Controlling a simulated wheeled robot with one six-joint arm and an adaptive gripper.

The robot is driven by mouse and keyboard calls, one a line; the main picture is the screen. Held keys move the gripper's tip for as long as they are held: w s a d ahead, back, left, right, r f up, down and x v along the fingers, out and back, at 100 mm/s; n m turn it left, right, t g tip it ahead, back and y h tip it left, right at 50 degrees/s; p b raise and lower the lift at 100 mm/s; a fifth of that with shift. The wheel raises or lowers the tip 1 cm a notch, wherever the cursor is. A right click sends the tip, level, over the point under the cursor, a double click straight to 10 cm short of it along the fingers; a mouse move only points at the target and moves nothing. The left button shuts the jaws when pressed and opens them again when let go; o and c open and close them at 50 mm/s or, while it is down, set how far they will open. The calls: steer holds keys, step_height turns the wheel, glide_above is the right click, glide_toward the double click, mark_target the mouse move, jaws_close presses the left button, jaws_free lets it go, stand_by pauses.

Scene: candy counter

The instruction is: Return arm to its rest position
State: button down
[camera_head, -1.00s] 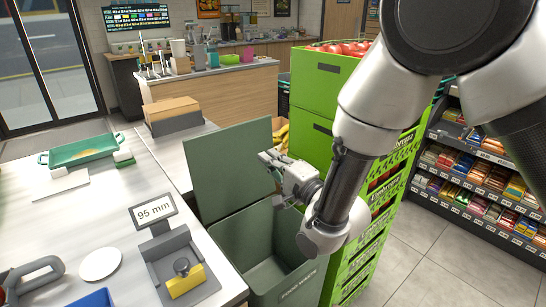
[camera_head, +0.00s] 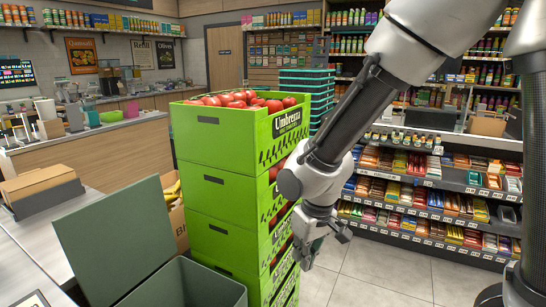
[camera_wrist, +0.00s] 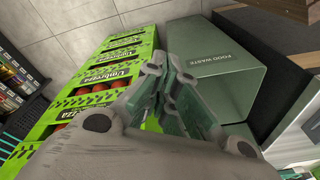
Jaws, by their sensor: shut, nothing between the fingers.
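My gripper (camera_head: 312,254) hangs at the end of my arm on the right side of the head view, pointing down. It is beside the right side of the green crate stack, over the grey tiled floor. In the wrist view my gripper (camera_wrist: 172,98) is shut and empty, its fingers close together. Behind the fingers there are the green crates (camera_wrist: 108,72) on the left and the food waste bin (camera_wrist: 222,68) on the right.
Green crates (camera_head: 215,188) of red produce stand close to my arm. The grey-green bin (camera_head: 185,285) has its lid (camera_head: 115,240) raised. Candy shelves (camera_head: 420,213) stand at the right. Tiled floor (camera_head: 375,275) is clear between crates and shelves.

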steer(key=s+d+r+m+t, duration=0.1)
steer(key=s+d+r+m, duration=0.1)
steer(key=d+r, duration=0.4)
steer(key=s+d+r+m+t+h, duration=0.1)
steer(key=s+d+r, duration=0.4)
steer(key=d, duration=0.8)
steer(key=s+d+r+m+t, duration=0.1)
steer(key=s+d+r+m, duration=0.2)
steer(key=d+r, duration=0.4)
steer(key=d, duration=0.3)
steer(key=shift+s+d+r+m, duration=0.15)
steer(key=shift+s+d+m, duration=0.05)
steer(key=shift+m, duration=0.1)
steer(key=shift+a, duration=0.1)
